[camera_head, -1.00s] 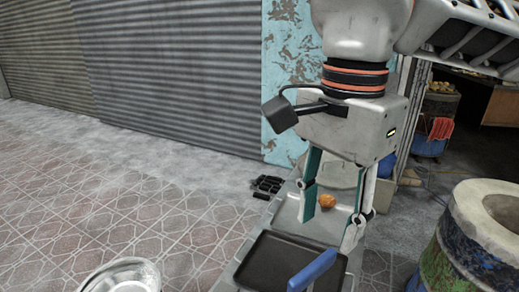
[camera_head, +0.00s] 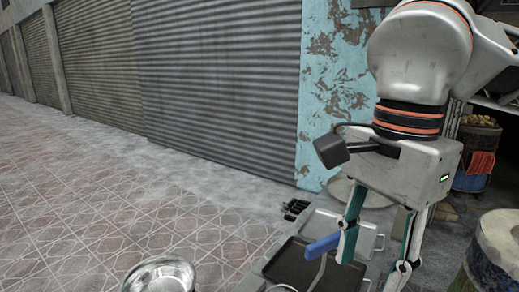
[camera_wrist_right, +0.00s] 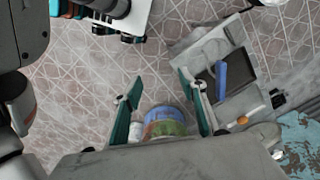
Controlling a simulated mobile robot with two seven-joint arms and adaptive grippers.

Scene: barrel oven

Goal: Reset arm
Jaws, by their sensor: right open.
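My right gripper (camera_head: 372,268) comes down from the upper right in the head view. Its two fingers are apart with nothing between them. It hangs in front of the right part of the grey tray table, hiding some of it. In the right wrist view, my right gripper (camera_wrist_right: 160,78) also shows open, its fingers pointing up the picture over tiled ground. A blue handle (camera_head: 320,247) shows beside its left finger and lies over a dark tray (camera_head: 295,265); how they touch is unclear. My left gripper is in neither view.
The painted barrel (camera_head: 488,275) stands at the lower right; in the wrist view a barrel (camera_wrist_right: 163,123) shows low between the fingers. A small orange item (camera_wrist_right: 242,119) lies by the tray. A metal bowl (camera_head: 160,275) sits at the bottom. Tiled floor at left is clear.

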